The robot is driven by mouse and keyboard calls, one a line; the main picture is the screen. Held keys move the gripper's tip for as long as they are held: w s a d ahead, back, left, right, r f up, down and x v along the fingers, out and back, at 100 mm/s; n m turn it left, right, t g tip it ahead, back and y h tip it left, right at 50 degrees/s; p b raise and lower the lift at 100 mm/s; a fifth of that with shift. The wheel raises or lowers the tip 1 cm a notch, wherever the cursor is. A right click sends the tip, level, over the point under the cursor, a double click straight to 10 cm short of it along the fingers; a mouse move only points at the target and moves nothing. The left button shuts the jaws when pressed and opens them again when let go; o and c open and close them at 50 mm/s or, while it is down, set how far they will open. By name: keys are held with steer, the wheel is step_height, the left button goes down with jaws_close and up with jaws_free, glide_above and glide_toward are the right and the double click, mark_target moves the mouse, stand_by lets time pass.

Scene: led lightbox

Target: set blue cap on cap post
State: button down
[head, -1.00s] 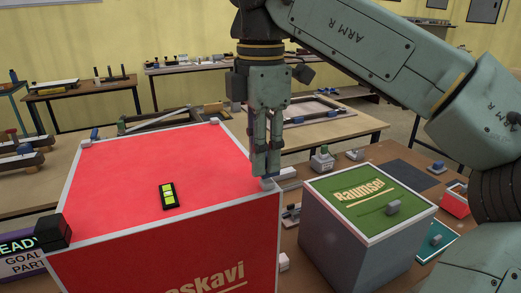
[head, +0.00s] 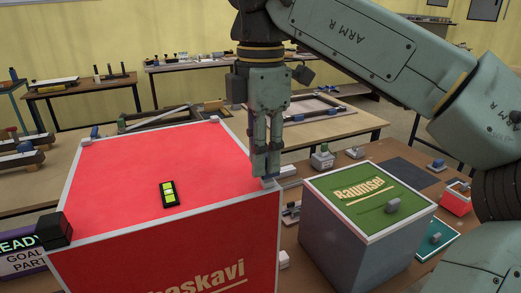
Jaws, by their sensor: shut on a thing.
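My gripper (head: 266,174) points straight down over the near right corner of the red lightbox (head: 130,185). Its fingers are shut on a small grey-blue piece, seemingly the blue cap (head: 268,184), at the level of the box's top. The piece is small and mostly hidden by the fingers, so I cannot tell whether it rests on a post or is just above the corner. Small grey corner pieces stand at the lightbox's far left (head: 86,142) and far right (head: 214,120) corners. A black block (head: 53,230) sits on its near left corner.
A small black device with yellow-green cells (head: 170,193) lies on the red top. A green-topped box (head: 360,200) with a grey knob (head: 393,205) stands close on the right. Small parts clutter the brown table (head: 400,160) behind it. The rest of the red top is clear.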

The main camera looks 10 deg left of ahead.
steer(key=shift+f+b, duration=0.7)
steer(key=shift+f, duration=0.55)
steer(key=c, duration=1.2)
jaws_free()
